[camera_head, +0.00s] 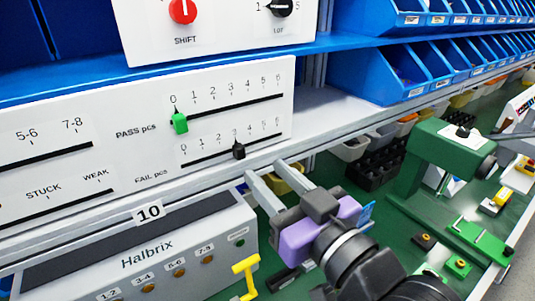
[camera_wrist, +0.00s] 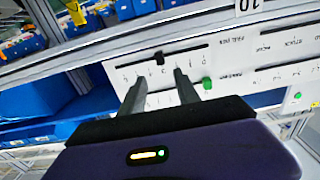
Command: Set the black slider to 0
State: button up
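The black slider (camera_head: 239,151) sits on the lower slot, labelled FAIL pcs, of the white panel (camera_head: 120,105), at about the 3 mark. The 0 of this scale is at the slot's left end in the head view. My gripper (camera_head: 265,168) is open and empty, below and to the right of the black slider, apart from it. In the wrist view the panel appears upside down. There the black slider (camera_wrist: 160,58) lies between and just beyond the two fingertips (camera_wrist: 160,74).
A green slider (camera_head: 180,123) stands at 0 on the PASS pcs slot above; the wrist view shows it beside the right finger (camera_wrist: 207,83). A grey Halbrix box (camera_head: 150,250) lies below the panel. Blue bins (camera_head: 385,75) stand at right. A shelf edge (camera_head: 300,152) runs under the panel.

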aim_at(241, 153)
jog(key=x, duration=0.5)
jog(key=f+p+x, duration=0.1)
jog(key=x, duration=0.1)
jog(key=shift+w+a, duration=0.25)
jog(key=shift+a, duration=0.05)
grip_shut()
dwell(1.3)
